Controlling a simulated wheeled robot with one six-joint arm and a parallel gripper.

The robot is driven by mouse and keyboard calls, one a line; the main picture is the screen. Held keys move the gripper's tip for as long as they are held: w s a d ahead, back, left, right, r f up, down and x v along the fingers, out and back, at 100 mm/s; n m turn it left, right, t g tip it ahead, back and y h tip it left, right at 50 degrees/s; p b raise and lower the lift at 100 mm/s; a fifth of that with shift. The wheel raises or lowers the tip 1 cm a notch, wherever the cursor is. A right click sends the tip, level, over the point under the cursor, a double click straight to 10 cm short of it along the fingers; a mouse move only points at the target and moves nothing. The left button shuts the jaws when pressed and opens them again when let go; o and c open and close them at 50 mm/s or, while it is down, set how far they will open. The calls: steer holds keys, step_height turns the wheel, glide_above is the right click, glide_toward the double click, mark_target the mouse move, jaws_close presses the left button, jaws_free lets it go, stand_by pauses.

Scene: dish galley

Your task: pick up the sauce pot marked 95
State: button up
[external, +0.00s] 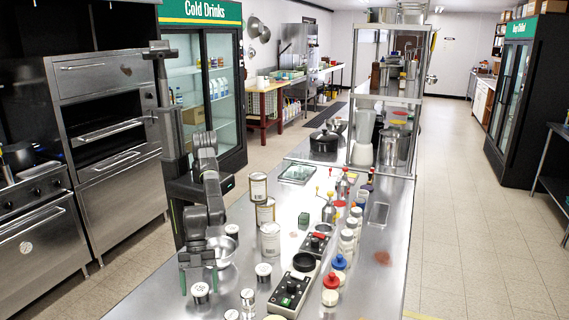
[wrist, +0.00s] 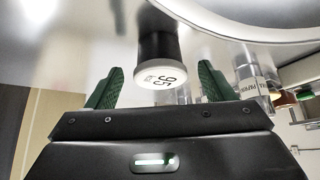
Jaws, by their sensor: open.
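The sauce pot marked 95 (wrist: 158,76) has a white lid with dark print and a dark body; the print looks turned in the wrist view. It shows in the external view as a small white-topped pot (external: 200,289) near the counter's front left. My gripper (wrist: 160,87) is open, with green fingers either side of the pot's lid in the wrist view and nothing held. In the external view my gripper (external: 199,281) points down at this pot. Whether the fingers reach beside the pot's body or stop short of it, I cannot tell.
A similar white-topped pot (external: 263,269) stands to the right, with a metal bowl (external: 222,252) behind my gripper. Jars, a black control box (external: 291,290) and several bottles crowd the counter's right. The counter (external: 150,300) is bare to the left.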

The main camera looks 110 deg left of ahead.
steer(key=shift+c, duration=0.3)
steer(key=c, duration=1.1)
steer(key=shift+r, duration=0.1)
